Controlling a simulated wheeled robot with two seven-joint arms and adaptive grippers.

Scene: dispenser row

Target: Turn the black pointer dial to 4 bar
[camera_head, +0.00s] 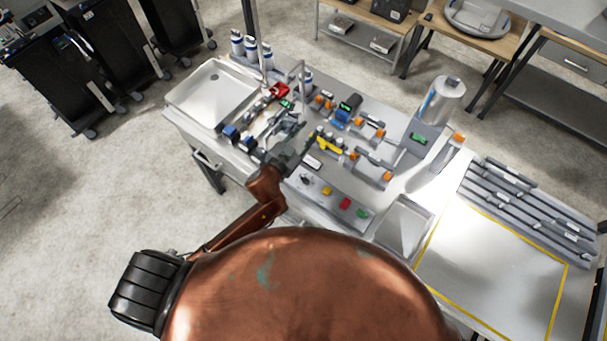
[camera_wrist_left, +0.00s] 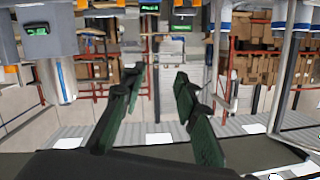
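A small black knob (camera_head: 306,180), which looks like the black pointer dial, sits at the left end of a sloped grey control panel (camera_head: 318,197) at the front of the bench. Its pointer and scale marks are too small to read. My left gripper (camera_head: 300,137) is over the bench, behind and a little left of the panel, apart from the knob. In the left wrist view my left gripper (camera_wrist_left: 155,95) has its two dark green fingers spread with nothing between them. The dial cannot be made out in that view. My right gripper is not in view.
The panel also carries yellow (camera_head: 327,191), red (camera_head: 345,203) and green (camera_head: 362,213) controls. Behind it are several orange-ended valves, a yellow part (camera_head: 328,144) and upright pipes close to the gripper. A sink (camera_head: 212,93) lies left; a yellow-bordered area (camera_head: 490,265) lies clear at right.

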